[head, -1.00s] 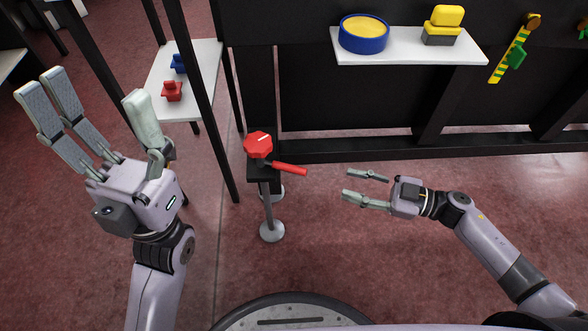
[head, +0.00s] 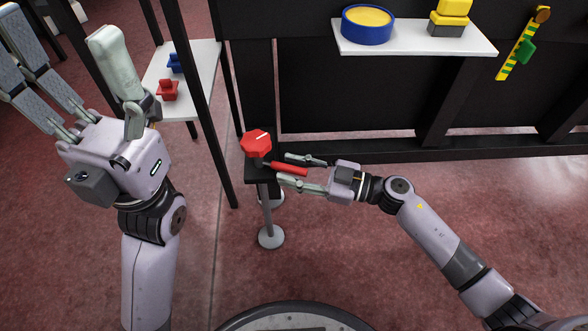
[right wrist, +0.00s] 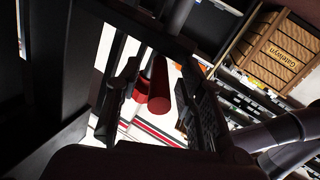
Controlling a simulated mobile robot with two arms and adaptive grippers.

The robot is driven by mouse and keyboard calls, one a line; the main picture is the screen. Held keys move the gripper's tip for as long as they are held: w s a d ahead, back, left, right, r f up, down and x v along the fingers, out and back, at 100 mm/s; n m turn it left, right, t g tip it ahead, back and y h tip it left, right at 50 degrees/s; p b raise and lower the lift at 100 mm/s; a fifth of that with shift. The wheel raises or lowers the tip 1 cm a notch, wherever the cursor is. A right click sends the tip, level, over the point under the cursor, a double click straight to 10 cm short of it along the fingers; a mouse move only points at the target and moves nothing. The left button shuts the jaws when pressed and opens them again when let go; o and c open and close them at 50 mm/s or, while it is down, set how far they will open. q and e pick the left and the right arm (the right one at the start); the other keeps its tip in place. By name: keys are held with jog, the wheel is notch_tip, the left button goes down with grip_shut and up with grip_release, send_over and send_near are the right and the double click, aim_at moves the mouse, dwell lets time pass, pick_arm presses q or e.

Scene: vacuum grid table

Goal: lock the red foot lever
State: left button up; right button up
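The red foot lever has an octagonal red knob (head: 256,144) and a red bar handle (head: 291,169) pointing right, on a black bracket on a grey post stand. My right gripper (head: 284,170) is open, with one finger on each side of the handle. In the right wrist view the red handle (right wrist: 158,88) shows end-on between the two fingers (right wrist: 160,98); I cannot tell whether either touches it. My left gripper (head: 60,60) is raised at the left, open and empty, with some fingertips cut off by the frame edge.
A white shelf (head: 410,45) holds a blue round container with a yellow top and a yellow-grey block. A white side table (head: 195,90) holds a red and a blue piece. Black posts stand left of the lever. The floor in front is clear.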

jog(key=shift+c, duration=0.4)
grip_shut()
dwell(0.4)
